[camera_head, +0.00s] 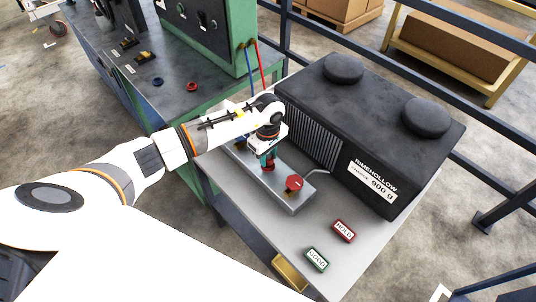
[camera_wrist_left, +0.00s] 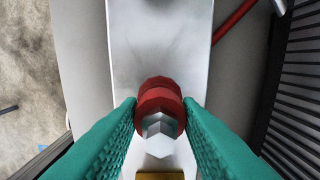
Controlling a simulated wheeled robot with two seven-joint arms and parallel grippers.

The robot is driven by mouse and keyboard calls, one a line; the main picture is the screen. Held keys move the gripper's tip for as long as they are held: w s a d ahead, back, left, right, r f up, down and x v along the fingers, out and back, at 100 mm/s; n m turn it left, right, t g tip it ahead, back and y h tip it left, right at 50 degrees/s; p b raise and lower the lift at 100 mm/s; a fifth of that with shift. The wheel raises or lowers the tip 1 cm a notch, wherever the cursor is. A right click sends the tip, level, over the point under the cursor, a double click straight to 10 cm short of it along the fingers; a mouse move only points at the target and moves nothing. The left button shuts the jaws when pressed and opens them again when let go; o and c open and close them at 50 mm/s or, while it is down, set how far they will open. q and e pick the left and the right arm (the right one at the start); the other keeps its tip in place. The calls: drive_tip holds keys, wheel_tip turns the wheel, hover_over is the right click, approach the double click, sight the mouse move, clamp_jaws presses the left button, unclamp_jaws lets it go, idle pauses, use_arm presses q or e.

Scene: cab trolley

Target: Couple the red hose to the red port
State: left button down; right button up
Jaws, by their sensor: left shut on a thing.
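My left gripper (camera_head: 268,159) has teal fingers and is over the silver metal block (camera_head: 262,181) on the grey trolley. In the left wrist view its fingers (camera_wrist_left: 160,112) are shut on a red ringed fitting (camera_wrist_left: 158,92) with a bright hex end. Whether the fitting is seated in the block cannot be told. A round red part (camera_head: 294,183) stands on the block's near end, with brass by it. A red hose (camera_head: 262,62) hangs from the green machine and passes behind my arm. A red length (camera_wrist_left: 236,19) shows beside the block in the left wrist view. My right gripper is out of view.
A large dark box (camera_head: 370,125) marked RIMEHOLLOW stands close right of the block. A red HOLD tag (camera_head: 343,231) and a green GOOD tag (camera_head: 316,259) lie on the clear front of the trolley (camera_head: 290,232). Blue railings (camera_head: 455,65) run behind it.

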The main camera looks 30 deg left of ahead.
use_arm(q)
drive_tip(key=shift+b, duration=0.75)
idle(1.3)
drive_tip(key=shift+f+b, duration=0.5)
drive_tip(key=shift+b, duration=0.05)
idle(0.3)
drive_tip(key=c, duration=1)
unclamp_jaws()
drive_tip(key=shift+o, duration=0.2)
wheel_tip(320, 180, up, 11)
drive_tip(key=b, duration=0.3)
drive_tip(key=shift+f, duration=0.15)
drive_tip(key=shift+r, duration=0.7)
drive_tip(key=o, duration=1)
drive_tip(key=shift+c, duration=0.2)
wheel_tip(320, 180, up, 9)
drive_tip(key=p, duration=0.4)
